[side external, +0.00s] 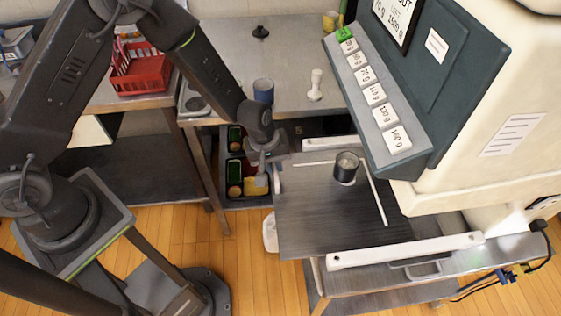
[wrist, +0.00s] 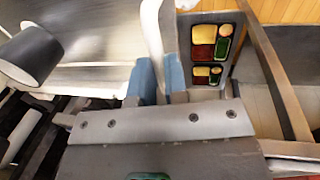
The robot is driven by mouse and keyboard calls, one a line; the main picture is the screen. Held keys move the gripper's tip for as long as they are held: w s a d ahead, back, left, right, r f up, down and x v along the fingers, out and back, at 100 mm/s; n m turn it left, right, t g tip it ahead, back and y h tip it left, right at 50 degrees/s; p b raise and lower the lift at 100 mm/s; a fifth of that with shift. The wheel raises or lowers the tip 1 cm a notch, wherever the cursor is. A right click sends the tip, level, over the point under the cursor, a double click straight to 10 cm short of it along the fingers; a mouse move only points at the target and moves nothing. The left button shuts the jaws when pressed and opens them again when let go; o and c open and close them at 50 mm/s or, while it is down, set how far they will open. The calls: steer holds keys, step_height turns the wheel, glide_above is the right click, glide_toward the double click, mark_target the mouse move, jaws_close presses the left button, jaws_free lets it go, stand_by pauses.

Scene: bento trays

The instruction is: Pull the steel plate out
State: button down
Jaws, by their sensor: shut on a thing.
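The steel plate (side external: 325,215) is a flat grey sheet, lying below the scale-like machine and sticking out to the left of it. Its surface also shows in the wrist view (wrist: 97,75) at the left. A dark cup (side external: 346,169) stands on the plate and shows large in the wrist view (wrist: 30,55). My gripper (side external: 272,168) is at the plate's left edge. In the wrist view its blue finger pads (wrist: 160,78) are closed around a pale upright bar (wrist: 154,35), which looks like the plate's handle. The exact join is hidden.
The machine (side external: 480,100) with a row of white keys overhangs the plate's right side. White rails (side external: 405,250) flank it. Bento trays (side external: 236,178) with food lie low behind my gripper.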

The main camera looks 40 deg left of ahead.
steer(key=c, duration=1.1)
jaws_free()
steer(key=shift+c, duration=0.2)
step_height(320, 180, up, 14)
steer(key=s+a, duration=0.2)
steer(key=shift+f, duration=0.2)
steer(key=shift+d, duration=0.1)
